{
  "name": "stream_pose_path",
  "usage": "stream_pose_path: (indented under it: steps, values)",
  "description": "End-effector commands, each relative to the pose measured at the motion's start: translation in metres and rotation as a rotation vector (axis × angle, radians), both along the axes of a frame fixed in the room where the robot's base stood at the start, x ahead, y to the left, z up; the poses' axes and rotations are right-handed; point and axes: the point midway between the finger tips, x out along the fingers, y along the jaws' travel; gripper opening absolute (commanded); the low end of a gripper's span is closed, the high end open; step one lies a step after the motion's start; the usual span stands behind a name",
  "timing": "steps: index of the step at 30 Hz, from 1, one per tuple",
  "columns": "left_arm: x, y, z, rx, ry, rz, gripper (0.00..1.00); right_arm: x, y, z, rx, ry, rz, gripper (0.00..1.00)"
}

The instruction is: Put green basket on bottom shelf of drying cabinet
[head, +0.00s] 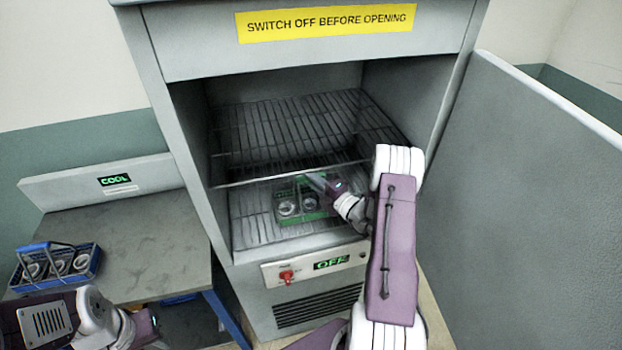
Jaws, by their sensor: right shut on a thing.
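The drying cabinet (185,43) stands open in front of me, with an upper wire shelf (290,125) and a bottom wire shelf (252,225). The green basket (303,218), holding metal rings, is inside at the bottom shelf, below the upper one. I cannot tell whether it rests on the shelf. My right gripper (318,184) reaches in from the right and is shut on the green basket; its fingertips are partly hidden. My left arm is at the lower left, and its gripper fingers are not clearly seen.
A blue basket (56,264) with several rings sits on the grey side table (150,240) at left, near a COOL sign (115,180). The cabinet door (540,190) stands open at right. A panel below the bottom shelf has a red switch (287,276) and reads OFF (332,263).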

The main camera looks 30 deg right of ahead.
Motion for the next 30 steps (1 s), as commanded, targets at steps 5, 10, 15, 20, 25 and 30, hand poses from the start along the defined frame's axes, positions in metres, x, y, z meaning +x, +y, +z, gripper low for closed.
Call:
stream_pose_path:
  steps: [5,10,15,20,25,30]
  values:
    - [0.000,0.000,-0.002,0.000,0.000,0.000,0.36,0.000,0.000,-0.003,0.000,0.000,0.000,0.34]
    - [0.000,0.000,-0.002,0.000,0.000,0.000,0.36,0.000,0.000,-0.002,0.000,0.000,0.000,0.36]
    - [0.000,0.000,0.000,0.000,0.000,0.000,0.36,0.000,0.000,0.000,0.000,0.000,0.000,0.36]
    - [0.000,0.000,-0.004,0.000,0.000,0.000,0.36,-0.015,-0.005,-0.002,-0.001,0.003,-0.004,0.36]
    - [0.000,0.000,-0.011,0.000,0.000,0.000,0.36,-0.049,-0.015,-0.002,0.000,0.002,-0.006,0.36]
    - [0.000,0.000,-0.016,0.000,0.000,0.000,0.36,-0.082,-0.023,-0.001,0.001,0.001,-0.006,0.36]
